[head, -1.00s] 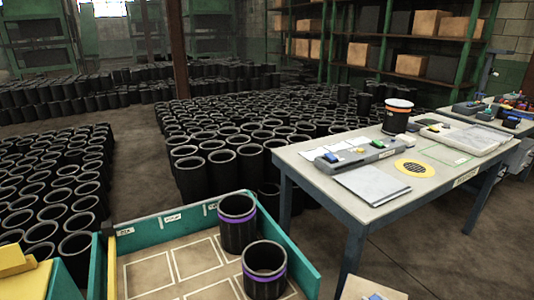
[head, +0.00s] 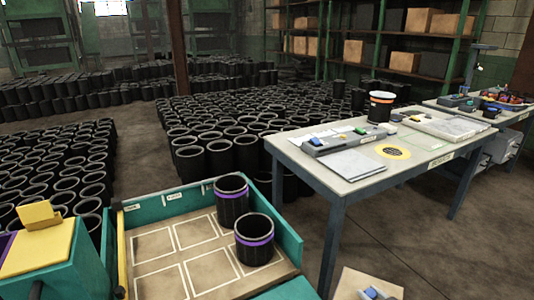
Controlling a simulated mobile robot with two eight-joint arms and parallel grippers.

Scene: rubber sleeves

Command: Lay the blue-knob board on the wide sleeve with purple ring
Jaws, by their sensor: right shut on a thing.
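Two black sleeves with purple rings stand upright in the teal-walled tray (head: 290,227): a rear sleeve (head: 231,208) and a nearer sleeve (head: 254,246). Both have open tops with nothing on them. I cannot tell for sure which is the wide one. A light tan board (head: 355,281) shows at the bottom edge, right of the tray, with a small blue knob (head: 370,292) on it. My right gripper (head: 377,294) is at the knob, shut on it, mostly cut off by the frame. The board is apart from the sleeves. My left gripper is not in view.
The tray floor has several empty outlined squares. A grey worktable (head: 345,178) at the right carries an orange-banded sleeve (head: 381,107), a grey plate and small parts. A teal and yellow box (head: 40,250) stands at the left. Many black sleeves fill the floor behind.

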